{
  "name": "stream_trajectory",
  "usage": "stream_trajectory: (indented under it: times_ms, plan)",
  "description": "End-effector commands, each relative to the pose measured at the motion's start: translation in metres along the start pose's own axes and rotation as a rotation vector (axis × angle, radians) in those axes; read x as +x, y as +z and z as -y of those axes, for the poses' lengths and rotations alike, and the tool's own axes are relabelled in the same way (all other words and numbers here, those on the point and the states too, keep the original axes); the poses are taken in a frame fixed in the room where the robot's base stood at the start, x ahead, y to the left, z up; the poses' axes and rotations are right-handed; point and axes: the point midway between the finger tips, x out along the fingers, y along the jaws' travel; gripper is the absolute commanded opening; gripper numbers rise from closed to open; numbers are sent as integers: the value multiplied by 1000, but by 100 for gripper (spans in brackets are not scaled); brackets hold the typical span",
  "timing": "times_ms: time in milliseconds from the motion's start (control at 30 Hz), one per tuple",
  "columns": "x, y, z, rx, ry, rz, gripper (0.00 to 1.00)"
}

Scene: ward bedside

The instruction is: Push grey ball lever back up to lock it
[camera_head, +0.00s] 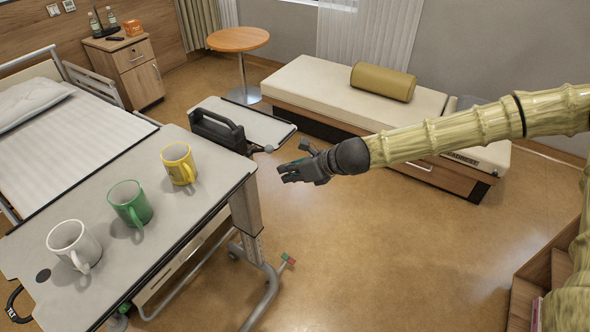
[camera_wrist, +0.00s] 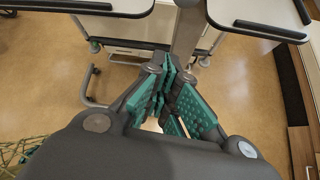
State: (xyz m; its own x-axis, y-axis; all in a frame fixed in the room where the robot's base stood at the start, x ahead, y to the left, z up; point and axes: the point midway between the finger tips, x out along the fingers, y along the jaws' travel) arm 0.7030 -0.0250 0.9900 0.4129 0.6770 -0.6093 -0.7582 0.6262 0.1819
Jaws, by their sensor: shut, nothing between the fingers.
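The lever with a grey ball (camera_head: 268,149) on its end sticks out beside the right end of the overbed table (camera_head: 85,215), below the black handle. It points to the right and looks roughly level. My gripper (camera_head: 284,174) is shut and empty, a little right of and nearer than the ball, with a gap between them in the picture. Its green-padded fingers (camera_wrist: 165,95) are together in the wrist view. I cannot make out the lever in that view.
White (camera_head: 70,240), green (camera_head: 126,198) and yellow (camera_head: 178,160) mugs stand on the table. A bench (camera_head: 340,95) with a bolster (camera_head: 383,81) stands behind my arm. The floor (camera_head: 370,250) in front is clear.

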Motion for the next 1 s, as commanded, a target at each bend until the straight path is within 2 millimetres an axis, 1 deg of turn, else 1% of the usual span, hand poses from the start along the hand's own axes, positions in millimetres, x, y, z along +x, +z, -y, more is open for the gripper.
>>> stream_trajectory:
  times_ms: [333, 367, 400, 600, 800, 1000]
  plan:
    - [28, -1, -1, 1, 1, -2, 0]
    - [23, 8, -1, -1, -1, 0, 0]
    - [21, 12, 0, -1, -1, 0, 0]
    - [15, 29, -1, -1, 0, 0, 0]
    - [13, 37, 0, 0, 0, -1, 0]
    - [13, 37, 0, 0, 0, -1, 0]
